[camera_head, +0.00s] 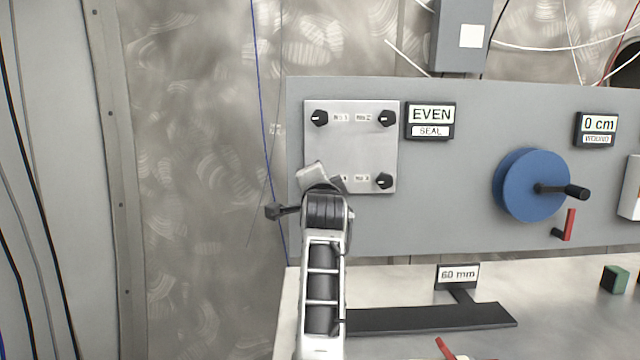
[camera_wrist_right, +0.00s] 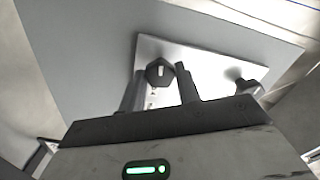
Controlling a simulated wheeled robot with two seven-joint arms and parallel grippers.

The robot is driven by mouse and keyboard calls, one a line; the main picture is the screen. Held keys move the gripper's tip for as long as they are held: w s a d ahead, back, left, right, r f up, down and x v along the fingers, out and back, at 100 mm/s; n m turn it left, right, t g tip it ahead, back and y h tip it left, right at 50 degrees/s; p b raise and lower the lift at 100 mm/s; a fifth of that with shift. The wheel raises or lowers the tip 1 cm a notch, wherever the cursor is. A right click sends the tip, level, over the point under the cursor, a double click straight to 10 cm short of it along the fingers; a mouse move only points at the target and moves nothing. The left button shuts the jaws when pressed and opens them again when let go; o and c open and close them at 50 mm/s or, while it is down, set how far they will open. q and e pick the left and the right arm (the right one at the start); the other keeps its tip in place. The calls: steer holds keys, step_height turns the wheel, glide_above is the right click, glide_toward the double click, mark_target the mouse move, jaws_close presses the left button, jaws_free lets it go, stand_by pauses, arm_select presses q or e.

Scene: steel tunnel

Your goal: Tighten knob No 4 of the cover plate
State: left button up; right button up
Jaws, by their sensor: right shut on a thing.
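The cover plate (camera_head: 360,150) is a light square plate on the grey panel, with black knobs at its corners. Knobs show at upper left (camera_head: 319,118), upper right (camera_head: 387,118) and lower right (camera_head: 384,181). The lower-left corner, where knob No 4 sits, is hidden behind my right gripper (camera_head: 318,177) in the head view. In the right wrist view, a black knob with a white mark (camera_wrist_right: 159,73) is between the two fingers of my right gripper (camera_wrist_right: 161,80), which is shut on it. Another knob (camera_wrist_right: 246,86) shows to its right. My left gripper is not in view.
A sign reading EVEN SEAL (camera_head: 430,121) is right of the plate. Farther right are a blue wheel with a black handle (camera_head: 525,185) and a 0 cm sign (camera_head: 597,129). Below, a bench (camera_head: 560,300) carries a 60 mm sign (camera_head: 457,276) and a green block (camera_head: 614,279).

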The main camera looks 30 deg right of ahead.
steer(key=shift+f, duration=0.15)
stand_by(0.3)
steer(key=o, duration=1)
steer(key=b+v, duration=0.1)
steer(key=v, duration=0.6)
steer(key=shift+s+a, duration=0.2)
steer(key=shift+s, duration=0.05)
